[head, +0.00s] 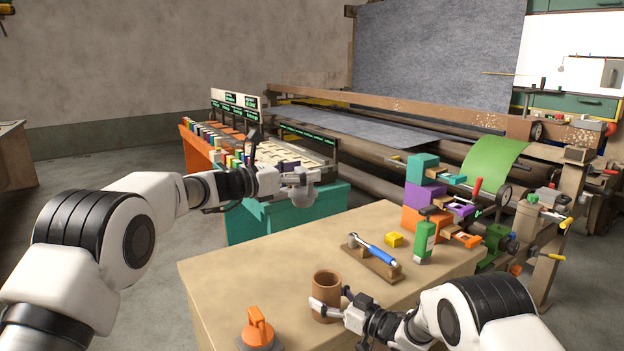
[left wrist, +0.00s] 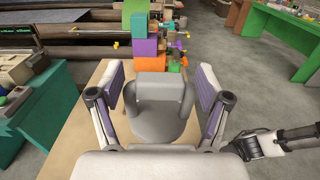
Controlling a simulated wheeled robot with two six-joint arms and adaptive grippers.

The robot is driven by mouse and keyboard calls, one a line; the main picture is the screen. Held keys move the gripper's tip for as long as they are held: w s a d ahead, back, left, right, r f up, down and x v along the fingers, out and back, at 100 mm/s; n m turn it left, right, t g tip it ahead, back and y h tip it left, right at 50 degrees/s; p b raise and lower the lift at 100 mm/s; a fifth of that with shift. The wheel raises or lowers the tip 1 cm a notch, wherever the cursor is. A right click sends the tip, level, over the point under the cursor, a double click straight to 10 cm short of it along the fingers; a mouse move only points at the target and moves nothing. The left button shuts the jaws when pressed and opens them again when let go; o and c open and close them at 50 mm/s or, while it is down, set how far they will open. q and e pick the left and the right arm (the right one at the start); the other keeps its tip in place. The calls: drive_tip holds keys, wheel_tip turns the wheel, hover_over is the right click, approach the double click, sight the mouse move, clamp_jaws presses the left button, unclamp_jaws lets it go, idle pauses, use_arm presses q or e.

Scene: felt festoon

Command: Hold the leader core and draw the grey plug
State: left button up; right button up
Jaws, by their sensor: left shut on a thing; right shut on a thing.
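The leader core (head: 326,296), a brown hollow cylinder, stands upright on the table; its top looks open. In the left wrist view the plug (left wrist: 158,122) shows a blocky handle on a round grey body between the fingers. The core is not visible there; my right gripper shows at the right edge.
A teal cabinet (head: 265,218) stands behind the table.

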idle(0.3)
drive_tip(key=o, duration=1.3)
drive_tip(key=shift+d, duration=0.1)
